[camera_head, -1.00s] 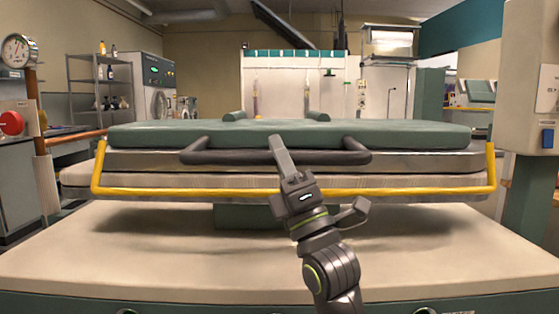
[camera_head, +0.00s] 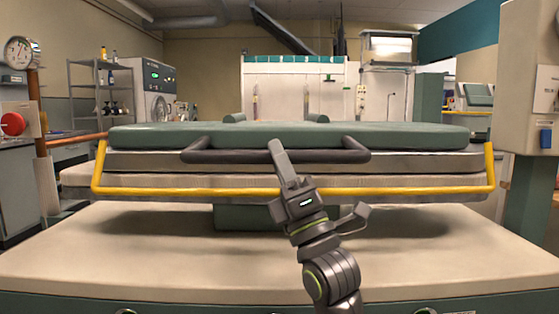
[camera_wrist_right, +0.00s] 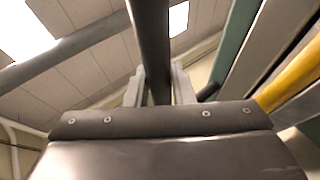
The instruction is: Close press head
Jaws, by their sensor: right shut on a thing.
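The press head (camera_head: 400,135) has a green padded top and a metallic layer beneath it. It lies level, low over the beige lower pad (camera_head: 240,181); I cannot tell whether they touch fully. Its dark grey handle (camera_head: 222,157) runs along the front. My right gripper (camera_head: 279,152) is shut on the handle near its middle. In the right wrist view the handle bar (camera_wrist_right: 150,42) passes between the two fingers of the gripper (camera_wrist_right: 158,88). My left gripper is in neither view.
A yellow guard bar (camera_head: 400,192) runs across the front, below the handle. The wide beige table (camera_head: 120,265) is clear in front. A control post (camera_head: 530,100) stands at the right, a gauge (camera_head: 19,52) at the left. Shelves (camera_head: 98,85) and a machine stand behind.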

